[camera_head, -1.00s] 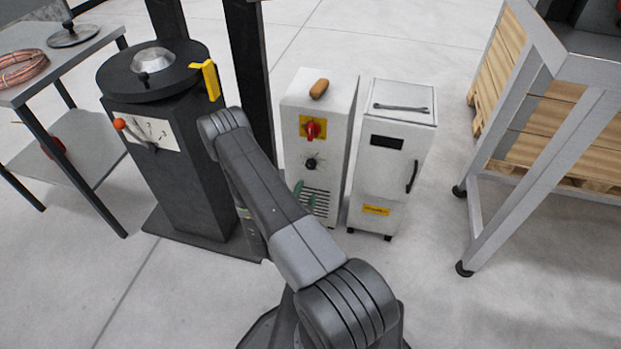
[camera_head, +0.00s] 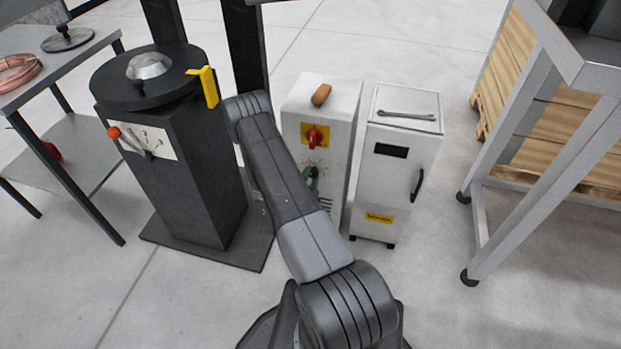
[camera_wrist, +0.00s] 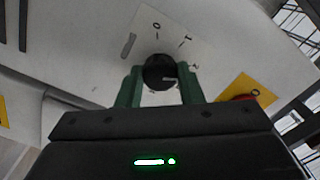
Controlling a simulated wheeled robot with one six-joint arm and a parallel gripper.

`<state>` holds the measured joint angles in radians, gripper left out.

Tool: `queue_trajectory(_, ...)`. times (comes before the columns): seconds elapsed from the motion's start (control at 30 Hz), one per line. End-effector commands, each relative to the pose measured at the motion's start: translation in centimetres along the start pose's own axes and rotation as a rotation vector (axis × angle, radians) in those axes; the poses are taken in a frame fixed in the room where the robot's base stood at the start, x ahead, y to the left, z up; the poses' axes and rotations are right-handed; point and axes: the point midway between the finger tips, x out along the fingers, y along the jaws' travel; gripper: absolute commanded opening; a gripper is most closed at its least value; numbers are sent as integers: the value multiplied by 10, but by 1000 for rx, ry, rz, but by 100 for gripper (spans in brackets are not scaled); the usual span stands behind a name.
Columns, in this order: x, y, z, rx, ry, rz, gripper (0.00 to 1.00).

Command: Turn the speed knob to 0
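The speed knob (camera_wrist: 158,68) is black and round with a white pointer mark, on the front of a white cabinet (camera_head: 335,145). In the wrist view its mark points right, away from the 0 at the top of the printed scale (camera_wrist: 187,40), roughly toward the 2. My gripper (camera_wrist: 160,80) has green fingers spread on either side of the knob, with little gap; contact is not clear. In the head view my gripper (camera_head: 312,180) is at the cabinet front, and the knob is largely hidden there.
A red switch on a yellow plate (camera_head: 305,130) sits just above the knob. A second white cabinet (camera_head: 400,165) stands close at right. A black machine (camera_head: 195,170) with an orange-tipped lever (camera_head: 114,132) stands at left. A metal-frame table (camera_head: 535,190) is at far right.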

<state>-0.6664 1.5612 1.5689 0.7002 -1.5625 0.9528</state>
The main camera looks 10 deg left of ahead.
Motion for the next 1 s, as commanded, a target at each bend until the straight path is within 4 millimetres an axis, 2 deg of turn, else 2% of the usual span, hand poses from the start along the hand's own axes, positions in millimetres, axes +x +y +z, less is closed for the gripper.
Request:
queue_trajectory(0.27, 0, 1, 0, -20, 0, 1, 11)
queue_trajectory(0.47, 0, 3, 2, -100, 0, 1, 11)
queue_trajectory(1.0, 0, 4, 2, -574, 0, 1, 11)
